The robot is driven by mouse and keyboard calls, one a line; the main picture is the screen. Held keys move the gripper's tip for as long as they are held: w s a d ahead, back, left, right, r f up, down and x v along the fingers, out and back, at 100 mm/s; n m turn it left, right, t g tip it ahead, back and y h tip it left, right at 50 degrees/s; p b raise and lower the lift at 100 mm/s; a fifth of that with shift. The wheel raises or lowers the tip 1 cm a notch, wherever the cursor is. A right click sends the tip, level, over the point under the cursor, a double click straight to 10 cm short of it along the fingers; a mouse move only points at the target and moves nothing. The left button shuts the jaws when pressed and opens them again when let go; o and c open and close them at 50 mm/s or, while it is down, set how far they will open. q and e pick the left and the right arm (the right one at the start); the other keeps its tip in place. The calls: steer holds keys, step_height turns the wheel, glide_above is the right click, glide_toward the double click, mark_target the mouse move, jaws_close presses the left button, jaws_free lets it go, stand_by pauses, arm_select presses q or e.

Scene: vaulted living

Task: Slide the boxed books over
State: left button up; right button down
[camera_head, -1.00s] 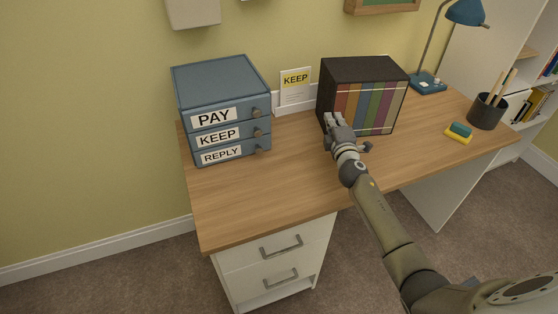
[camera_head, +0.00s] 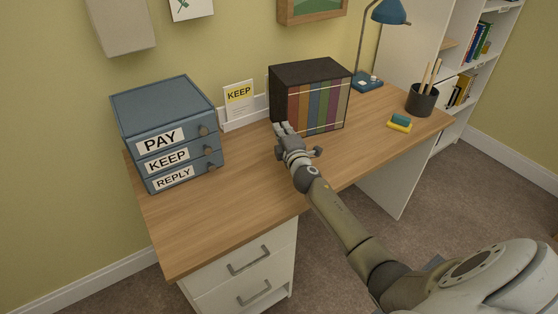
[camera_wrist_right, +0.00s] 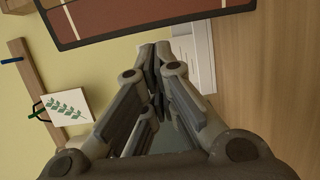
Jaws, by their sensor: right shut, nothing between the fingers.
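The boxed books (camera_head: 318,105) are a row of coloured spines in a black case, standing upright on the wooden desk (camera_head: 240,195). My right gripper (camera_head: 283,127) is at the case's lower left front corner, fingers together with nothing between them. I cannot tell whether it touches the case. In the right wrist view, the case's black edge and a red-brown spine (camera_wrist_right: 140,20) fill the top, just beyond the shut fingertips (camera_wrist_right: 157,48). My left gripper is not in view.
A blue drawer unit (camera_head: 165,105) labelled PAY, KEEP and REPLY stands at the left. A lamp (camera_head: 368,82), pen cup (camera_head: 421,99) and sponges (camera_head: 400,122) are to the right. The front left desktop is clear.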

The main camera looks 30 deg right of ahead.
steer(key=v, duration=0.4)
steer(key=shift+s+f, duration=0.1)
steer(key=shift+f, duration=0.15)
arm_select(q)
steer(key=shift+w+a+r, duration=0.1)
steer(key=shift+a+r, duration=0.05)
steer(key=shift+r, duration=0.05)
arm_select(e)
steer(key=v, duration=0.6)
steer(key=shift+r, duration=0.25)
steer(key=shift+a, duration=0.1)
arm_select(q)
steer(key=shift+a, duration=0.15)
